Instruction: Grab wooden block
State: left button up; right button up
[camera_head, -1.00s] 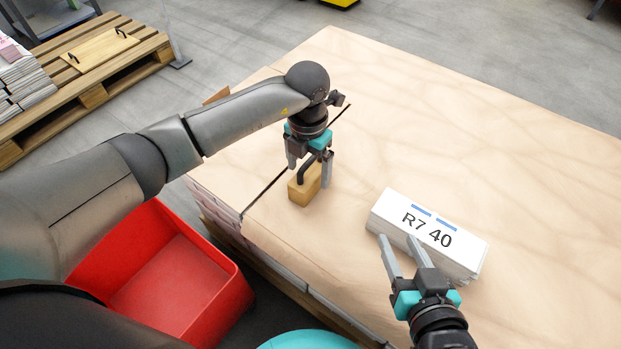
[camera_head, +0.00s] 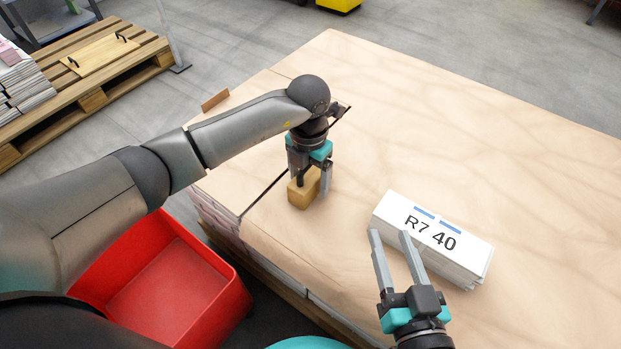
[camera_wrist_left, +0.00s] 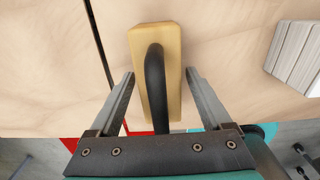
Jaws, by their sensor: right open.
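The wooden block (camera_head: 303,193), light tan with a black curved handle on top, stands on the wooden sheet (camera_head: 470,130). My left gripper (camera_head: 311,181) points down over it, its jaws apart. In the left wrist view the block (camera_wrist_left: 168,50) lies lengthwise between the two open fingers, with the handle (camera_wrist_left: 155,85) running towards the palm. Small gaps show between the fingers and the block's sides. My right gripper (camera_head: 390,234) is open and empty, near the front side of the white paper stack.
The white stack labelled "R7 40" (camera_head: 432,236) lies at the right. A dark slit runs across the sheet beside the block. A red bin (camera_head: 165,290) stands below the table's left edge. A pallet (camera_head: 90,98) with a handled board is at the far left.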

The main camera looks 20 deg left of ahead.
pick_arm(q)
grip_shut()
dwell(0.4)
jog(key=shift+r, duration=0.25)
